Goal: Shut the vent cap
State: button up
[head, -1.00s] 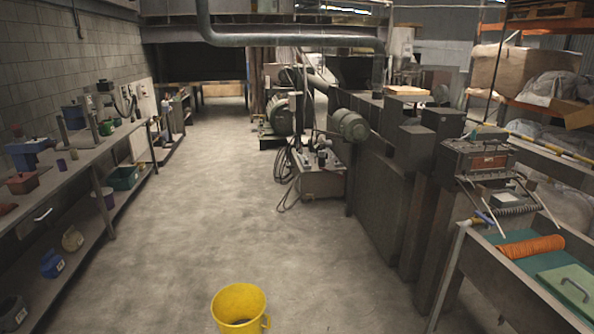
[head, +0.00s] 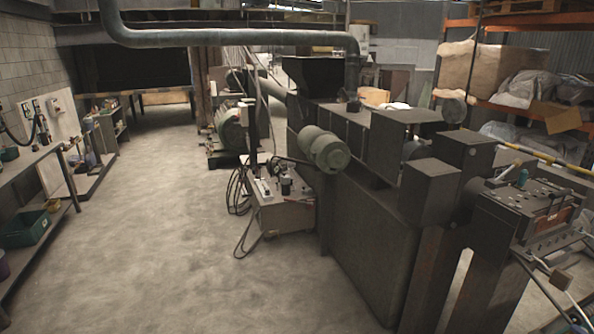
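I cannot make out a vent cap in the head view. A long dark machine (head: 365,250) with boxy covers stands from the middle to the right of the view. A green-grey motor drum (head: 328,150) sticks out of its near left side. My gripper is not in view.
The concrete floor (head: 150,220) is clear down the middle aisle. A grey cart (head: 283,212) with loose cables stands beside the machine. Benches line the left wall, with a green bin (head: 26,228) on a low shelf. A large pipe (head: 230,38) runs overhead.

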aim_at(343, 93)
jog(key=i+l, duration=0.2)
jog(key=i, duration=0.3)
jog(key=i+l, duration=0.2)
jog(key=i, duration=0.3)
jog(key=i+l, duration=0.2)
jog(key=i, duration=0.3)
jog(key=i+l+z, duration=0.1)
jog(key=i, duration=0.45)
jog(key=i+l+u, duration=0.1)
jog(key=i+l, duration=0.45)
jog(key=i, duration=0.05)
